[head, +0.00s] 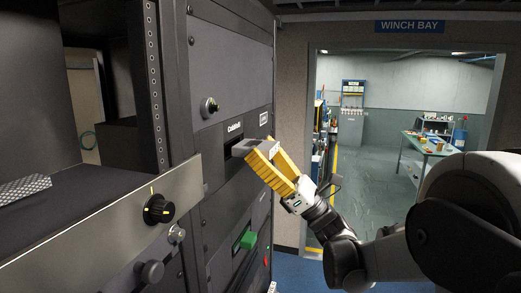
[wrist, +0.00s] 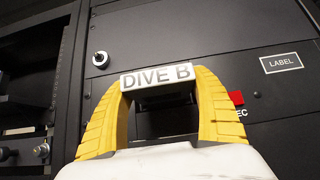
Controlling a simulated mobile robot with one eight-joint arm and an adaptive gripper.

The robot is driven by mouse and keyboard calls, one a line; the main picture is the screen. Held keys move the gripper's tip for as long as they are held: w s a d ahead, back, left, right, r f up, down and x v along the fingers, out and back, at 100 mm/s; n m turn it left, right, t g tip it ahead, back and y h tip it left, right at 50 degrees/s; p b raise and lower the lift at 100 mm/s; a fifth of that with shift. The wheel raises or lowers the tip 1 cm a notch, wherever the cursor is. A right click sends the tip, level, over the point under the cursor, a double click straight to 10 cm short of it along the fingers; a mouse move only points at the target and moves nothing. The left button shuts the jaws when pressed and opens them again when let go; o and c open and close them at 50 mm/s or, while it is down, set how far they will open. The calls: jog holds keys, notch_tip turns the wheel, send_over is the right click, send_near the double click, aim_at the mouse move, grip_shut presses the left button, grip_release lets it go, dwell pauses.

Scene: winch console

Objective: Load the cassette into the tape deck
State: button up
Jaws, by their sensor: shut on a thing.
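The cassette (head: 259,147) is a grey flat piece between the yellow fingers of my gripper (head: 265,157). In the wrist view its white label edge (wrist: 157,76) reads "DIVE B", and my gripper (wrist: 158,84) is shut on it with one finger at each end. The tape deck (head: 225,165) is a dark panel in the rack with a dark slot (head: 233,149). The cassette's far end is at or very close to the slot. I cannot tell whether it is inside, as the cassette and fingers hide part of the opening.
A red REC button (wrist: 236,97) is right of the fingers. A black dial (head: 159,208) juts out at left. Right of the rack, a doorway opens onto a bay with a table (head: 428,145).

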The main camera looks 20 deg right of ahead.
aim_at(241, 142)
jog(key=shift+w+a, duration=0.2)
jog(key=shift+a, duration=0.05)
dwell(0.7)
jog(key=shift+w+a, duration=0.2)
jog(key=shift+a, duration=0.05)
jog(key=shift+w+a+b, duration=0.2)
jog(key=shift+w+a, duration=0.3)
jog(key=shift+a, duration=0.2)
jog(key=shift+w+a+b, duration=0.2)
jog(key=shift+w+a, duration=0.3)
jog(key=shift+a, duration=0.15)
jog(key=o, duration=1.1)
jog(key=shift+o, duration=1.2)
jog(key=shift+f, duration=0.1)
jog(key=v, duration=1.2)
